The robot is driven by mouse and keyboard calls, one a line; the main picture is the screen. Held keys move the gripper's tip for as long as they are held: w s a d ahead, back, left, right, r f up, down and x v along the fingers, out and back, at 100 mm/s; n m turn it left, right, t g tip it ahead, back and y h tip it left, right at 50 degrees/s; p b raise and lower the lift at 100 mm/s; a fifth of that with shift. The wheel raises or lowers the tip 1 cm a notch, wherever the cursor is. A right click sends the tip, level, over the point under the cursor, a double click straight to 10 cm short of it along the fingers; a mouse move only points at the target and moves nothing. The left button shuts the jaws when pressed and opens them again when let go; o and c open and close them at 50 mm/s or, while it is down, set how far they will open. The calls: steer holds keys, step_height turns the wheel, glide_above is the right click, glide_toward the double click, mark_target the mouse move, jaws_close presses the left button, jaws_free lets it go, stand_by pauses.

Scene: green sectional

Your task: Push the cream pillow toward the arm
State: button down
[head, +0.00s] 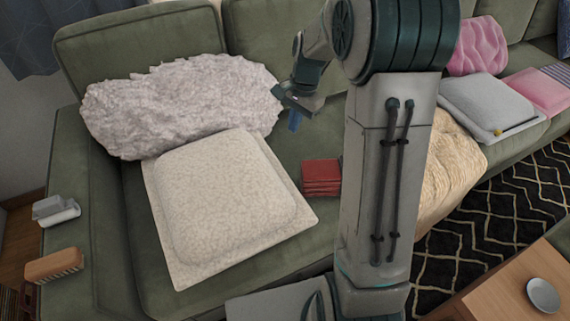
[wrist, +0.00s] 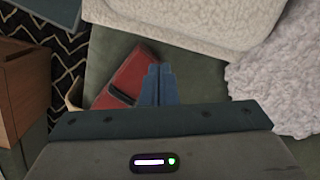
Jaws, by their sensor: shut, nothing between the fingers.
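The cream pillow (head: 225,195) is square with a flat border and lies flat on the green sofa seat. The sofa's arm (head: 85,200) is to its left, with a strip of seat between them. In the wrist view the cream pillow (wrist: 190,18) shows at the top. My gripper (head: 294,123) is above the seat, right of the fluffy pillow and beyond the cream pillow's upper right side, apart from it in the picture. In the wrist view my gripper (wrist: 158,72) has its blue fingers together with nothing between them.
A fluffy pale pillow (head: 185,100) leans on the backrest, touching or nearly touching the cream pillow. A tan blanket (head: 450,165) is further right. A brown brush (head: 54,265) and a grey object (head: 55,210) rest on the sofa arm.

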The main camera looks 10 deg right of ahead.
steer(key=w+d+f+m+y+b, duration=0.15)
steer(key=w+f, duration=0.25)
steer(key=f, duration=0.4)
steer(key=w+d+f+m+b, duration=0.1)
steer(key=w+f+m+b, duration=0.2)
steer(key=f, duration=0.4)
steer(key=b+x, duration=0.1)
steer(key=x, duration=0.9)
steer(key=shift+s+g, duration=0.25)
steer(key=shift+g, duration=0.15)
steer(key=shift+d, duration=0.1)
